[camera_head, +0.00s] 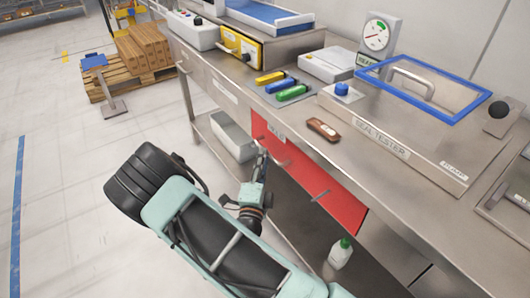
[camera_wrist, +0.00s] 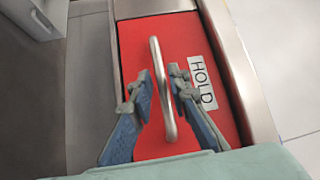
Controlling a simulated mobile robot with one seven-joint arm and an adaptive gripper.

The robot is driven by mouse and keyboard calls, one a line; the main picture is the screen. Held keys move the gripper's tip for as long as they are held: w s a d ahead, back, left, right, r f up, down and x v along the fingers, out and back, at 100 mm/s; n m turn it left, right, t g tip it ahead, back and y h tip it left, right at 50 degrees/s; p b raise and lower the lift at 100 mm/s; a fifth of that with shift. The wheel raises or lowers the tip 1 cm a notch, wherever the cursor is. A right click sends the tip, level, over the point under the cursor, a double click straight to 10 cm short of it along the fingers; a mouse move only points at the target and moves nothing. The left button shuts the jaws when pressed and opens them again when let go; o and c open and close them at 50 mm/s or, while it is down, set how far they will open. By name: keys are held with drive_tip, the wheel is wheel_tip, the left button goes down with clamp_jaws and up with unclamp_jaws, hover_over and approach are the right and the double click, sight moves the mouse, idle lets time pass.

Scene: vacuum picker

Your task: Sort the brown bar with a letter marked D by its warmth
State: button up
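The brown bar (camera_head: 323,129) lies on the steel counter in the head view, with a small pale mark that is too small to read. My gripper (camera_wrist: 162,82) is open in the wrist view, with one finger on each side of the metal handle (camera_wrist: 158,60) of a red drawer front (camera_wrist: 136,42). Whether the fingers touch the handle I cannot tell. In the head view my gripper (camera_head: 262,158) is at the left part of the red fronts (camera_head: 262,125), below the counter edge.
A seal tester (camera_head: 383,140) with a blue-framed lid (camera_head: 440,95) stands right of the bar. A gauge (camera_head: 376,36) stands at the back. A white bottle (camera_head: 340,254) stands on the lower shelf.

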drive_tip(key=shift+x, duration=1.75)
clamp_jaws()
